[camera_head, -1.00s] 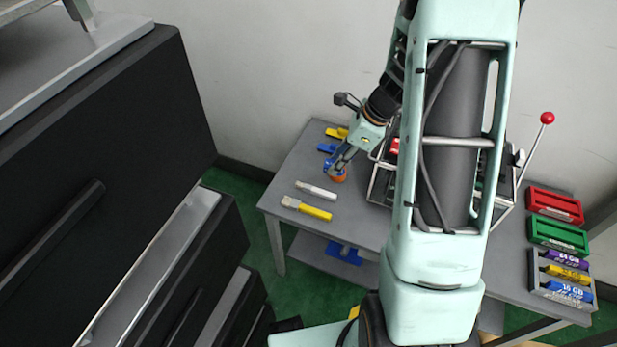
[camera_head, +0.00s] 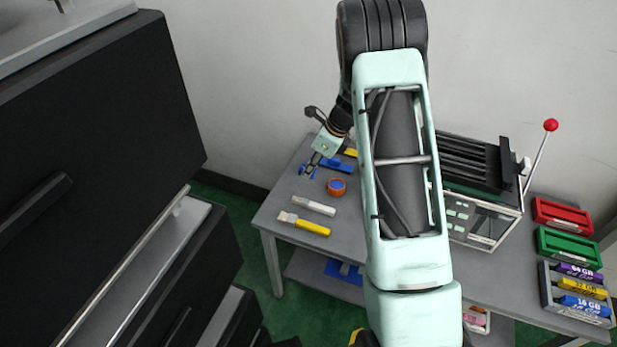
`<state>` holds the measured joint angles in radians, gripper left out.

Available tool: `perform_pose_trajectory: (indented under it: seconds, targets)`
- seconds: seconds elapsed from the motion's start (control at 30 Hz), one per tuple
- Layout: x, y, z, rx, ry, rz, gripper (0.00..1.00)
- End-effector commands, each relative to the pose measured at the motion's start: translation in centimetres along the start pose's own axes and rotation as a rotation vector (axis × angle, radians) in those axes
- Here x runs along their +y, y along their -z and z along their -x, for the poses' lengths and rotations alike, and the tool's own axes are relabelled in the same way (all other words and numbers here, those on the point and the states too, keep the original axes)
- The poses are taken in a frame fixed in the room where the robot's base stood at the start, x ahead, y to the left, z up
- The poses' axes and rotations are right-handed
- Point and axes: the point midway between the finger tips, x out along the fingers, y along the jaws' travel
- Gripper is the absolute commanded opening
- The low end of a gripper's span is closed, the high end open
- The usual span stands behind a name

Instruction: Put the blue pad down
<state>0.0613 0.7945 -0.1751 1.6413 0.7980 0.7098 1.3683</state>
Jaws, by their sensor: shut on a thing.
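My gripper (camera_head: 310,168) is over the back left of the grey table (camera_head: 268,222), pointing down and left. It is shut on a small blue piece, the blue pad (camera_head: 306,171), which is partly hidden by the fingers. The pad is at or just above the tabletop; I cannot tell whether it touches. It lies left of and behind an orange ring with a blue centre (camera_head: 337,187), apart from it. Another blue piece (camera_head: 342,165) lies just right of the gripper.
A white-handled tool (camera_head: 314,206) and a yellow-handled tool (camera_head: 304,223) lie in front. A yellow piece (camera_head: 350,153) is behind. A machine with a red-knobbed lever (camera_head: 550,125) and red (camera_head: 557,215) and green (camera_head: 569,248) trays stand right. Dark drawers (camera_head: 95,160) are at left.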

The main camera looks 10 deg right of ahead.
Motion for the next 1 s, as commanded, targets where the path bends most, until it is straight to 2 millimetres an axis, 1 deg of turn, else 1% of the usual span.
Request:
perform_pose_trajectory:
  seconds: [0.17,0.23,0.4,0.47,0.67,0.8,0.83,0.97,1.0]
  targets:
    - [-0.4,-0.2,-1.1,0.0,0.0,0.001,0.01]
    - [-0.7,-0.3,-1.9,0.0,0.0,0.001,0.01]
    - [-0.7,0.7,-4.3,0.001,-0.001,-0.001,0.01]
    - [-0.7,0.8,-4.6,0.0,0.0,0.0,0.01]
    - [-0.7,0.8,-4.5,0.0,0.001,0.001,0.01]
    - [-0.7,0.9,-4.8,0.0,0.0,0.001,0.01]
    - [-0.7,0.9,-4.8,0.0,0.0,0.001,0.24]
    - [-0.7,0.9,-4.8,0.0,0.0,0.001,0.39]
    - [-0.7,0.9,-4.8,0.0,0.001,0.001,0.41]
